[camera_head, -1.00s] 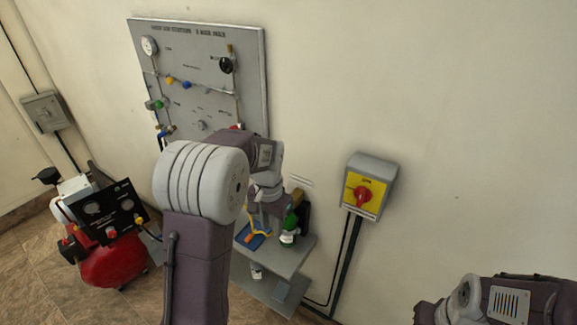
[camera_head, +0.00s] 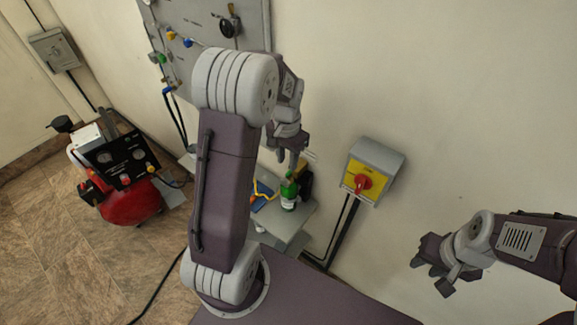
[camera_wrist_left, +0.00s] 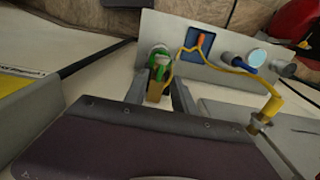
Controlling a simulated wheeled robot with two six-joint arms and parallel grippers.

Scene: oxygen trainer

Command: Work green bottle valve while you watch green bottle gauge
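The green bottle (camera_head: 289,190) stands on a small grey shelf, with a white lower part. In the left wrist view the green bottle (camera_wrist_left: 154,59) shows beyond the fingertips, with a brass valve piece (camera_wrist_left: 154,92) in front of it. My left gripper (camera_head: 288,160) is just above the bottle, pointing down. Its fingers (camera_wrist_left: 160,92) are apart, one on each side of the brass piece, and I see no clear contact. I cannot make out the bottle's gauge face. My right gripper (camera_head: 434,270) hangs empty at the right, its fingers apart, far from the bottle.
The grey shelf (camera_head: 300,222) also holds a blue item with a yellow hose (camera_wrist_left: 232,68). A grey box with a red switch (camera_head: 364,183) is on the wall to the right. A red compressor (camera_head: 130,205) stands at the left, below a wall panel (camera_head: 180,15).

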